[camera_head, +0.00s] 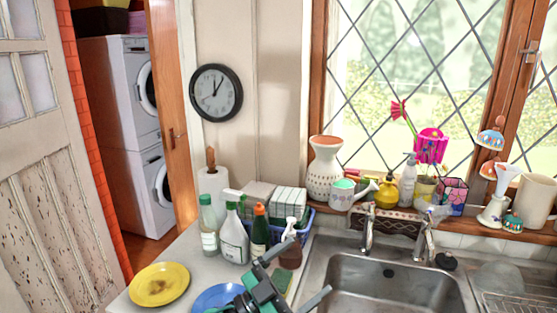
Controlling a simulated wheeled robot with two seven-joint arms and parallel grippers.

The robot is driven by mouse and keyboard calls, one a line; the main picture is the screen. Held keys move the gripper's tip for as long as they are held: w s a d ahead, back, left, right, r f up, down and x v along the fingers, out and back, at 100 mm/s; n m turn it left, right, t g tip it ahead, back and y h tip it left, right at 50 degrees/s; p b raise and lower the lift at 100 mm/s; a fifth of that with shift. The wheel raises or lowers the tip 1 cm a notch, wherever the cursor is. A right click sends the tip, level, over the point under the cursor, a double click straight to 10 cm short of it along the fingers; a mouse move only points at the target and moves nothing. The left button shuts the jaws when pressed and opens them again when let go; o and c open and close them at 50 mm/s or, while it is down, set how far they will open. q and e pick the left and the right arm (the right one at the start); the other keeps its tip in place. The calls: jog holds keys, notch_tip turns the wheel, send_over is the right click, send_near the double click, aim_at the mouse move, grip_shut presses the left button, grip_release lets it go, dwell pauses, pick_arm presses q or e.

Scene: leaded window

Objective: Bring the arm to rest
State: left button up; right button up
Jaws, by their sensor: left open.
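My left gripper (300,275) is at the bottom middle of the head view, between the counter and the sink's left edge. Its two dark grey fingers are spread apart, with nothing visible between them. The teal and black body of the gripper covers part of a blue plate (213,297). I cannot tell how high it is above the counter. My right gripper is not in view.
Several bottles, including a white spray bottle (233,238) and a brown one (291,246), stand just behind the gripper. A yellow plate (159,285) lies left. The steel sink (385,290) is right, with taps (369,228) behind. The window sill is crowded.

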pick_arm(q)
jog(key=w+a+f+n+t+y, duration=0.1)
jog(key=a+f+n+t+y, duration=0.2)
jog(key=a+n+t+y, duration=0.3)
jog(key=w+a+f+n+t+y, duration=0.1)
jog(key=a+f+n+t+y, duration=0.25)
jog(key=a+n+y, duration=0.5)
jog(key=s+a+f+n+g+y, duration=0.3)
jog(key=s+a+f+g+y, duration=0.5)
jog(key=f, duration=0.6)
jog(key=s+a+f+m+g+h, duration=0.1)
jog(key=s+a+f+g, duration=0.15)
jog(key=s, duration=0.45)
jog(key=s+a+f+m+g+h, duration=0.1)
jog(key=s+f+g, duration=0.2)
jog(key=s, duration=0.4)
jog(key=s+a+f+m+g, duration=0.1)
jog(key=s+f+g, duration=0.2)
jog(key=s, duration=0.4)
notch_tip(320, 180, down, 30)
jog(key=g, duration=0.1)
jog(key=s+a+f+g, duration=0.1)
jog(key=s+a+f, duration=0.2)
jog(key=s+f, duration=1.7)
jog(key=shift+a+f, duration=0.2)
jog(key=shift+f, duration=0.25)
